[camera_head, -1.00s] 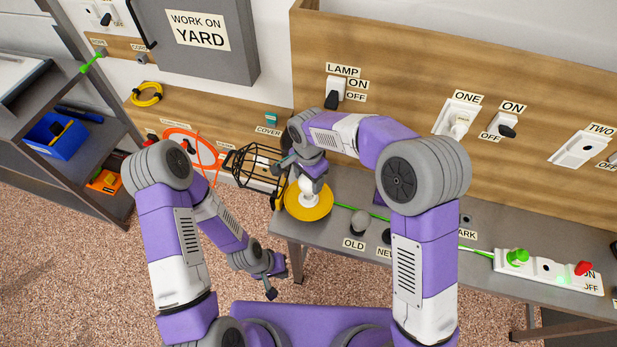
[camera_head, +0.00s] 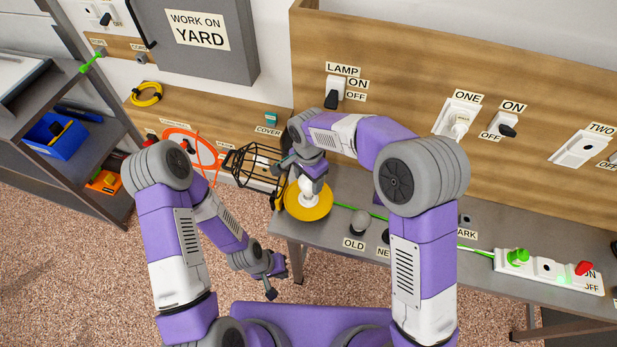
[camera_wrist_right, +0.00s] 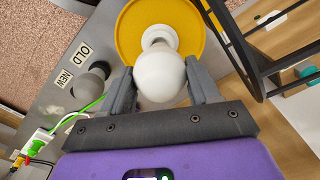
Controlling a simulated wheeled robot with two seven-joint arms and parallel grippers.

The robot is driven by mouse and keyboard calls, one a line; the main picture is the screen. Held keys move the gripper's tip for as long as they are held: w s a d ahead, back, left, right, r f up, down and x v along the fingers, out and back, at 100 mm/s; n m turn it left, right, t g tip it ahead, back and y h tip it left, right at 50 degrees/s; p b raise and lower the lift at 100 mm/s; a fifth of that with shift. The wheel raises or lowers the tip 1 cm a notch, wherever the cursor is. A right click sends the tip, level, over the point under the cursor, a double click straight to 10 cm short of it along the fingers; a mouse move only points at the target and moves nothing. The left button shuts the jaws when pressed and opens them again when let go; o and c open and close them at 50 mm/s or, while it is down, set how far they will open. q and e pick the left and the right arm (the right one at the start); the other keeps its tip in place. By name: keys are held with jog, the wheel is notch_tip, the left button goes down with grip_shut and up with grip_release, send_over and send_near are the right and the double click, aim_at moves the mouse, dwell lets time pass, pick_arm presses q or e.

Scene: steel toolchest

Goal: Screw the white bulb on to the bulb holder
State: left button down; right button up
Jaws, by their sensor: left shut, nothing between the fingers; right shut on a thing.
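The white bulb (camera_wrist_right: 160,76) is between the fingers of my right gripper (camera_wrist_right: 162,88), which is shut on its round glass. The bulb's neck meets the white socket of the bulb holder, which has a round yellow base (camera_wrist_right: 130,35). How far the thread is engaged cannot be told. In the head view the bulb (camera_head: 308,186) shows below my right gripper (camera_head: 308,176), over the yellow base (camera_head: 318,211) at the bench's left end. My left gripper (camera_head: 277,279) is shut and empty, low in front of the bench, apart from the holder.
A black wire cage (camera_head: 252,166) stands close left of the holder. A grey bulb (camera_head: 360,221) sits by the OLD label, with the NEW spot beside it. A green cable runs along the bench to a power strip (camera_head: 548,270). The wooden panel rises behind.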

jog(key=shift+f+b, duration=0.75)
jog(key=shift+f, duration=0.35)
jog(key=o, duration=0.9)
jog(key=shift+c, duration=0.2)
jog(key=shift+r, duration=0.1)
notch_tip(320, 180, up, 7)
jog(key=shift+r+p, duration=0.2)
jog(key=shift+p, duration=0.35)
jog(key=shift+f, duration=0.1)
